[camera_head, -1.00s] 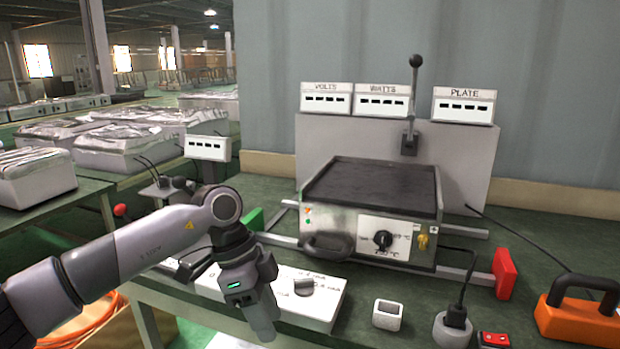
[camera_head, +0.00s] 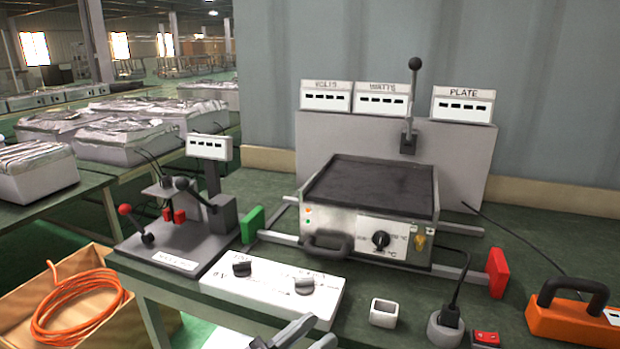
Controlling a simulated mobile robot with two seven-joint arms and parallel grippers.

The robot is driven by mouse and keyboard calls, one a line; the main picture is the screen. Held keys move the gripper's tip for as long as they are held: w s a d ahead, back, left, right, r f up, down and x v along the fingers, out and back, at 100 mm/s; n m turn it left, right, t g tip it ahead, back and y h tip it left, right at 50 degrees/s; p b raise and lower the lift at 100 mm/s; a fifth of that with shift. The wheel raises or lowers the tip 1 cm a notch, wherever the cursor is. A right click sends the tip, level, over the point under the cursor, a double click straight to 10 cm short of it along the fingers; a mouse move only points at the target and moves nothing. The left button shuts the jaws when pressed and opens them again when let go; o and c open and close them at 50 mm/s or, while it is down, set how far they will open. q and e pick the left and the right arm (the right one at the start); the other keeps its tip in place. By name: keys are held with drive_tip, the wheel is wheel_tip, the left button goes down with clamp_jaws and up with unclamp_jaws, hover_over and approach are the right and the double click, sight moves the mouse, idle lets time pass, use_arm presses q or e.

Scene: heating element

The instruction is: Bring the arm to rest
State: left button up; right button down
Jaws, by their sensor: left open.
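Only the tips of my left gripper (camera_head: 293,335) show, at the bottom edge of the head view. They are grey, open and hold nothing that I can see. They are in front of the white switch panel (camera_head: 268,291) with its two dark knobs. The rest of my left arm is below the picture. My right gripper is not in view.
The heating plate unit (camera_head: 370,187) stands mid-bench between green (camera_head: 252,224) and red (camera_head: 497,272) end blocks. A red-knobbed test fixture (camera_head: 180,240) stands left.

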use_arm(q)
drive_tip(key=s+a+f+n+g+y+p, duration=0.1)
drive_tip(key=s+a+f+n+y, duration=0.3)
drive_tip(key=s+a+f+y, duration=0.4)
drive_tip(key=s+a+f+n+g+y+p, duration=0.1)
drive_tip(key=s+a+f+n+y, duration=0.3)
drive_tip(key=s+a+f+y, duration=0.3)
drive_tip(key=a+f+y, duration=0.1)
drive_tip(key=a+f, duration=0.4)
drive_tip(key=f, duration=0.2)
drive_tip(key=shift+s+a, duration=0.15)
drive_tip(key=shift+s, duration=0.25)
drive_tip(key=shift+f, duration=0.1)
